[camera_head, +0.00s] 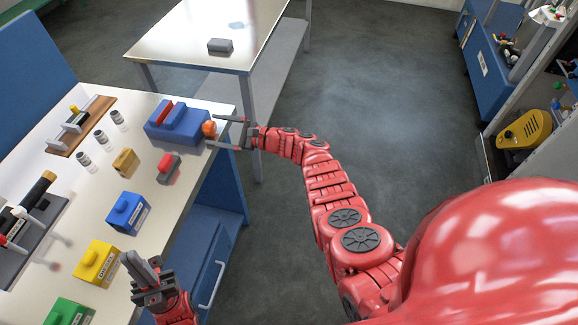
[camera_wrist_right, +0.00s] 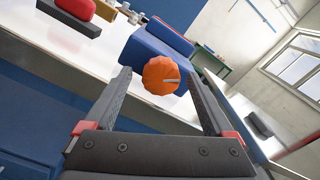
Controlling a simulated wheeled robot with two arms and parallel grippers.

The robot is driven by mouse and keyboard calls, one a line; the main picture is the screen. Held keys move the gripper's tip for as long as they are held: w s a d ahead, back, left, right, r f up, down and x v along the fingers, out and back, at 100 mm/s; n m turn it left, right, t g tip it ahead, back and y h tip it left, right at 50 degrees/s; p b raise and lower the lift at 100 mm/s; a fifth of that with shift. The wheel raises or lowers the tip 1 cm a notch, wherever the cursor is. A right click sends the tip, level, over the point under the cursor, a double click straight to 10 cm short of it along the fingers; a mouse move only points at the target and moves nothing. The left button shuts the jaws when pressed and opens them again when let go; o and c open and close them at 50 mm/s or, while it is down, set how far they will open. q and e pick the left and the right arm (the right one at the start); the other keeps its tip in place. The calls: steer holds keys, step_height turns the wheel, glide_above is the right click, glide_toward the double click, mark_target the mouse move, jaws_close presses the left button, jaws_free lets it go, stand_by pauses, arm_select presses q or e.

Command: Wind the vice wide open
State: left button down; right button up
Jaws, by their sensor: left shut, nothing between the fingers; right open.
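The vice (camera_head: 180,122) is a blue block with a red piece on top, at the far right edge of the workbench. My left gripper (camera_head: 142,262) is shut and empty at the bench's near right edge.
Blue (camera_head: 127,212), yellow (camera_head: 98,262) and green (camera_head: 68,312) boxes stand along the bench's right side. A grey and red block (camera_head: 169,168) and a tan block (camera_head: 125,162) lie near the vice.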

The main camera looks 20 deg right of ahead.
steer(key=shift+r+m, duration=0.1)
steer(key=shift+m, duration=0.9)
steer(key=shift+a+f+m+b, duration=0.1)
steer(key=shift+f+m+b, duration=0.2)
steer(key=shift+m+b, duration=0.65)
steer(key=shift+m, duration=0.05)
steer(key=v, duration=1.8)
steer(key=d+f+n+g+h, duration=0.1)
steer(key=d+f+g+h, duration=0.1)
steer(key=f, duration=0.7)
steer(key=d+f+n+g+h+p, duration=0.1)
steer(key=d+f+h, duration=0.3)
steer(key=f, duration=0.5)
steer(key=shift+s+d+f+n+g+h, duration=0.25)
steer(key=shift+n+g+h, duration=0.2)
steer(key=shift+h, duration=0.25)
steer(key=shift+r, duration=0.1)
